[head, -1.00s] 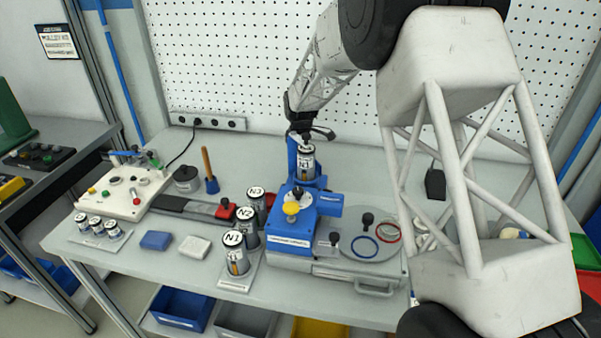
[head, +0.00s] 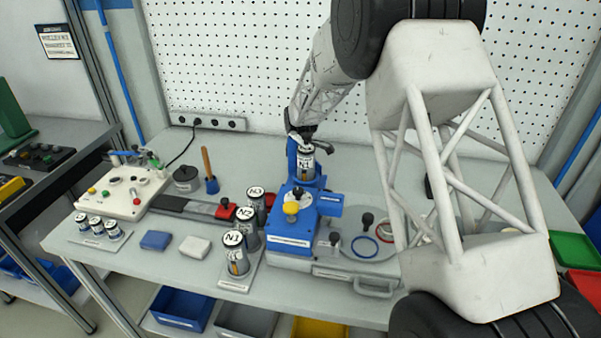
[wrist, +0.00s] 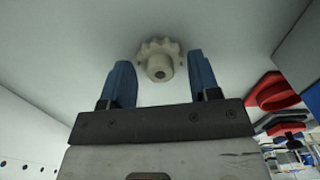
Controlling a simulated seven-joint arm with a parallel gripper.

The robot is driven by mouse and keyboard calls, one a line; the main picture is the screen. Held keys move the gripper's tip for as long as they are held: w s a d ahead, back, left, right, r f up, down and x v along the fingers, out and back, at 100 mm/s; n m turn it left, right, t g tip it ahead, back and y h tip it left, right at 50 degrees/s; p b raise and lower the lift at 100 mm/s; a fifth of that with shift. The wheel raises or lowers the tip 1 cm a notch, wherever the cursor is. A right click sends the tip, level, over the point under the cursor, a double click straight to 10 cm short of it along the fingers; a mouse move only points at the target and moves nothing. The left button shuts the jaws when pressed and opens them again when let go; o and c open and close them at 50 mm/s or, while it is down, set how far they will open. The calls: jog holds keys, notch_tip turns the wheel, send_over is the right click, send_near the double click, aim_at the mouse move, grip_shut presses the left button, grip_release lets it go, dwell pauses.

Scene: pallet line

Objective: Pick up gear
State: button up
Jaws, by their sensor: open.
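The gear (wrist: 158,52) shows in the wrist view as a cream toothed wheel with a round hub and a dark centre hole. It lies against a plain grey surface. My gripper (wrist: 159,68) is open, with one blue finger to each side of the gear and a gap to it on both sides. Whether the fingers are level with the gear in depth I cannot tell. In the head view my gripper (head: 302,138) is low behind the blue station, its fingertips largely hidden. I cannot make out the gear there.
The blue station (head: 291,232) holds an N1 canister (head: 305,163) just in front of my gripper. More canisters (head: 236,255) stand at its left. The pegboard (head: 240,60) rises behind the bench. Red parts (wrist: 273,92) show at the right of the wrist view.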

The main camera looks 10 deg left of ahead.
jog(key=c, duration=1)
jog(key=shift+r, duration=0.15)
notch_tip(320, 180, up, 10)
dwell(0.4)
dwell(0.7)
